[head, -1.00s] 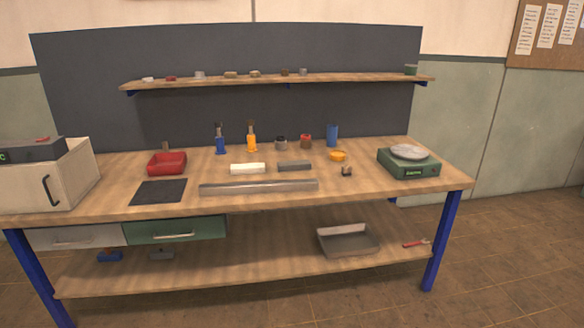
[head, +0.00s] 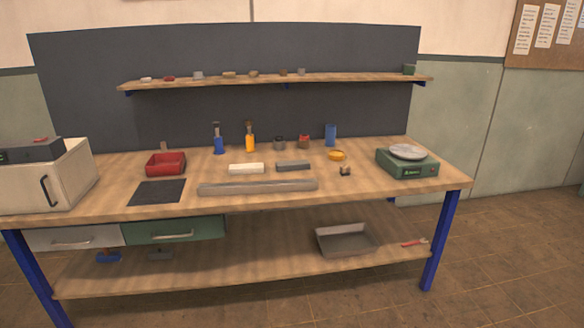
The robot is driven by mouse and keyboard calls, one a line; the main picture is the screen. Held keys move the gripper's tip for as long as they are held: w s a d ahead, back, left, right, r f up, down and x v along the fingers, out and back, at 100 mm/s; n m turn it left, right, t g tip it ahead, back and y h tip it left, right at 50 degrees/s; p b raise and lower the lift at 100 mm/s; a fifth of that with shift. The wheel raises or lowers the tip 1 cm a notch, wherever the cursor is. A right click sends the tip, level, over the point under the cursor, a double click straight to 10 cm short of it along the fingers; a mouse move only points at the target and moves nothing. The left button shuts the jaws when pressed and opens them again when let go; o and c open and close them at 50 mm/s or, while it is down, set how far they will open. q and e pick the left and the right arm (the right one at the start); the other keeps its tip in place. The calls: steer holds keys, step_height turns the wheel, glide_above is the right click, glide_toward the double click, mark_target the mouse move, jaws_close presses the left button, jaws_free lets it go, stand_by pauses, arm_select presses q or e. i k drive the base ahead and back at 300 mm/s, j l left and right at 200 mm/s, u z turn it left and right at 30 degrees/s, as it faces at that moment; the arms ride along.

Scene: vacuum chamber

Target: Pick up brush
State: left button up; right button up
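No gripper of mine is in view. I cannot tell for sure which thing is the brush. A blue upright item (head: 219,144) and a yellow upright item (head: 250,142) with dark narrow tops stand at the back of the workbench; either may be a brush. A small dark and pale object (head: 345,171) lies on the right half of the top, too small to make out. A blue block-like item (head: 108,257) lies on the lower shelf at the left.
The wooden workbench (head: 400,192) has a red tray (head: 166,163), dark mat (head: 157,192), long grey bar (head: 258,188), white block (head: 246,168), grey block (head: 294,166) and green scale (head: 408,168). A white oven-like box (head: 75,178) stands left. A metal tray (head: 346,241) is below. Floor at right is clear.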

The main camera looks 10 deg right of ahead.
mark_target(345, 170)
steer(key=i+l, duration=0.15)
steer(key=i, duration=0.25)
steer(key=i+l, duration=0.2)
steer(key=i, duration=0.2)
steer(key=i+l, duration=0.15)
steer(key=i, duration=0.25)
